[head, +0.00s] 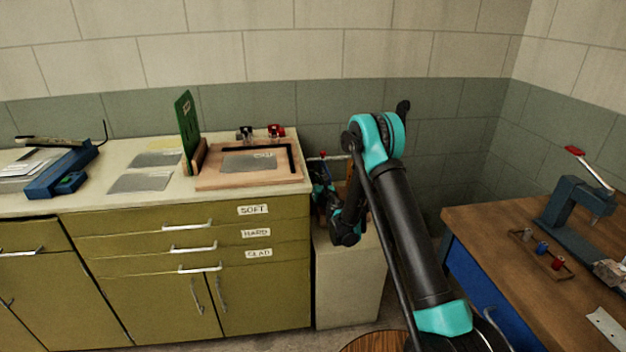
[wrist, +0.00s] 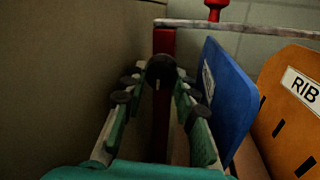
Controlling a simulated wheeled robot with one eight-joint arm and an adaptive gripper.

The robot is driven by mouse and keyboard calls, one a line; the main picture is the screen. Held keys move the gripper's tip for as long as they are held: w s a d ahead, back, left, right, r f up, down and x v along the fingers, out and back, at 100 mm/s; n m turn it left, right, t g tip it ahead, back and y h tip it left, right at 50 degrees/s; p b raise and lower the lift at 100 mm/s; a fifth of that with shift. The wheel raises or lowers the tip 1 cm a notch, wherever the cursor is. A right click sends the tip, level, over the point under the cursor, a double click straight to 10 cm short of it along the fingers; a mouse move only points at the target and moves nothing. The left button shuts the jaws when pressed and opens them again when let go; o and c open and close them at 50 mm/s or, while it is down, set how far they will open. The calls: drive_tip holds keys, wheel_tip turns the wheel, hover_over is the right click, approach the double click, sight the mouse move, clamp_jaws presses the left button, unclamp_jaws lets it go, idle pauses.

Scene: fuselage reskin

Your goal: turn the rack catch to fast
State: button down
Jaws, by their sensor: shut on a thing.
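In the wrist view, my gripper (wrist: 158,82) has its two fingertips closed in on a round black knob (wrist: 160,68), which I take to be the rack catch. The knob sits in front of a red upright post (wrist: 163,125). The fingers hide its sides, and I cannot read its setting. In the head view, my gripper (head: 322,196) is small and partly hidden by my arm, at the rack above the pale cabinet.
The rack holds a blue panel (wrist: 226,95) and an orange panel marked RIB (wrist: 292,110), close right of my fingers. A pale rail (wrist: 262,29) with a red knob (wrist: 215,8) crosses above. A brown surface (wrist: 65,75) stands close on the left.

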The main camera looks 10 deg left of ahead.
drive_tip(key=m+t, duration=0.1)
drive_tip(key=m, duration=0.4)
drive_tip(key=shift+f, duration=0.15)
drive_tip(key=shift+f+m+t, duration=0.1)
drive_tip(key=shift+m+t, duration=0.4)
drive_tip(key=shift+m, duration=2.3)
drive_tip(key=c, duration=1.5)
unclamp_jaws()
drive_tip(key=shift+o, duration=0.2)
wheel_tip(320, 180, up, 10)
